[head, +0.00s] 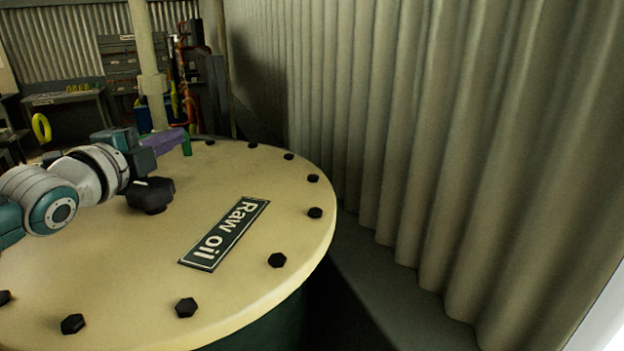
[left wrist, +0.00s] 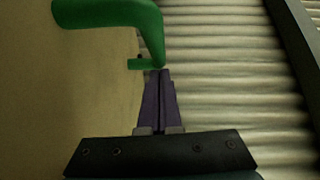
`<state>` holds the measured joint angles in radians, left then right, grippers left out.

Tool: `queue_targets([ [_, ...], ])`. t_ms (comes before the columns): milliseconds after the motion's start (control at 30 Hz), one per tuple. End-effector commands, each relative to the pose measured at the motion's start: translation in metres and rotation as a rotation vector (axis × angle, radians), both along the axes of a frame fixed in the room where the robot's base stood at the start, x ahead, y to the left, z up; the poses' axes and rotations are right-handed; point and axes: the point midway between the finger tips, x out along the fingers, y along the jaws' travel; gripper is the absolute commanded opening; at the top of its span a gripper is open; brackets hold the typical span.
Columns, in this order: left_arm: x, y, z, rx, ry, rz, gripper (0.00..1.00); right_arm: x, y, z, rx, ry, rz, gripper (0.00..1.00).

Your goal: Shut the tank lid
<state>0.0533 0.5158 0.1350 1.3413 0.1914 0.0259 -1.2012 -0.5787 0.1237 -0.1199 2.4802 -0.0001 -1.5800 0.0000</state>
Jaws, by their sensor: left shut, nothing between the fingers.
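The tank's large round cream top (head: 235,175) has black bolts around its rim and a "Raw oil" label (head: 225,233). It lies over the dark green tank body (head: 270,325). I cannot tell whether a separate lid stands open. A green handle (head: 187,147) shows at the top's far side. In the left wrist view the handle (left wrist: 120,13) is a bent bar with a small tab. My left gripper (head: 182,136) has purple fingers, shut and empty. Its fingertips (left wrist: 160,72) are just below the handle's bent end; I cannot tell if they touch. My right gripper is not in view.
A black knob (head: 150,195) stands on the top under my left arm. A corrugated wall (head: 430,130) rises close on the right. A pale post (head: 148,65), red pipes (head: 184,75) and a workbench (head: 65,97) are behind.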

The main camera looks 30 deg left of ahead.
Motion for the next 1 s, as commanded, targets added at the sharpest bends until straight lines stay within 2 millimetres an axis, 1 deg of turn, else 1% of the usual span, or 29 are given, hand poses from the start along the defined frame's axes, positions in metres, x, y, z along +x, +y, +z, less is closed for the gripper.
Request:
queue_targets([
  [33,0.004,0.014,-0.004,-0.004,-0.005,0.050,0.00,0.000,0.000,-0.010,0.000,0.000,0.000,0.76],
  [200,0.011,0.062,-0.006,-0.005,-0.006,0.210,0.00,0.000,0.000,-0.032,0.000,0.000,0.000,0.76],
  [267,0.011,0.078,-0.007,-0.005,-0.005,0.263,0.00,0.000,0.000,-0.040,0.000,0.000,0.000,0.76],
  [400,0.009,0.112,-0.006,-0.004,-0.004,0.378,0.00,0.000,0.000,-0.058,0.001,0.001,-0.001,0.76],
  [533,0.004,0.139,-0.006,-0.003,-0.004,0.469,0.00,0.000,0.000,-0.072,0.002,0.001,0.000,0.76],
  [600,-0.001,0.155,-0.005,0.011,0.003,0.473,0.00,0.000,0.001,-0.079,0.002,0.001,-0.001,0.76],
  [767,-0.009,0.181,-0.004,0.011,0.003,0.470,0.00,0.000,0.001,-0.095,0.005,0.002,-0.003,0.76],
  [1000,-0.019,0.205,-0.002,0.001,-0.002,0.563,0.00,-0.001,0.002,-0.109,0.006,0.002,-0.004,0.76],
])
